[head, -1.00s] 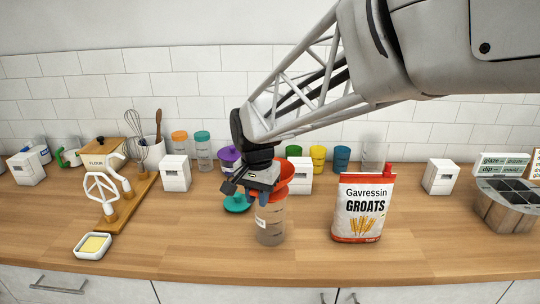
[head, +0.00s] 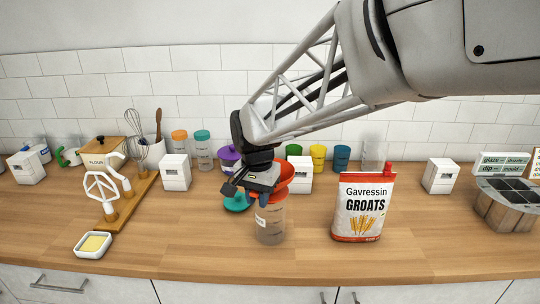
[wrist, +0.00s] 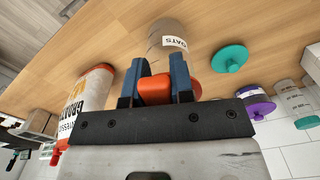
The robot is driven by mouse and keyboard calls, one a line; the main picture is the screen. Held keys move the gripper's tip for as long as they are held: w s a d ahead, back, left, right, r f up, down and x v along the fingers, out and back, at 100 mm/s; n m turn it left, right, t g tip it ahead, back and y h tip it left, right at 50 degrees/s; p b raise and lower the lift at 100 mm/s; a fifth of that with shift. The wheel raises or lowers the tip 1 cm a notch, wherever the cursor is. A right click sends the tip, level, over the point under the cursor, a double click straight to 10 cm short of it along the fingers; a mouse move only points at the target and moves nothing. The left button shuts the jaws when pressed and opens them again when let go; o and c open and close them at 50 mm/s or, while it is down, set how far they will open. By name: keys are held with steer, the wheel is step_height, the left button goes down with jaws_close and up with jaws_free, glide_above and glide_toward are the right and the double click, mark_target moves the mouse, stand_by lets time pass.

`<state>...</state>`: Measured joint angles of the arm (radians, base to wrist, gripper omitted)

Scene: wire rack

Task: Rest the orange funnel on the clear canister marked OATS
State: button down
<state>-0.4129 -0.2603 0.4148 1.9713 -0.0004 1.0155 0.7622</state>
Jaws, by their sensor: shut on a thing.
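The orange funnel (head: 284,179) is held in my gripper (head: 262,196), right at the top of the clear canister (head: 270,223). In the wrist view, the blue fingers of my gripper (wrist: 163,80) are shut on the orange funnel (wrist: 155,91). The canister marked OATS (wrist: 168,38) shows just beyond the fingertips, with its label readable there. It stands upright on the counter. The funnel's lower end is hidden, so I cannot tell whether its weight is on the canister's rim.
A teal lid (head: 237,201) lies on the counter left of the canister. A groats bag (head: 361,207) stands to the right, with bare counter between. A purple-lidded jar (head: 229,159) and several coloured containers stand behind. A butter dish (head: 93,244) is at front left.

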steer(key=shift+f, duration=0.35)
stand_by(0.9)
steer(key=c, duration=0.6)
jaws_free()
steer(key=shift+r, duration=0.2)
steer(key=shift+r, duration=3.3)
steer(key=shift+r, duration=0.15)
steer(key=shift+r, duration=3.8)
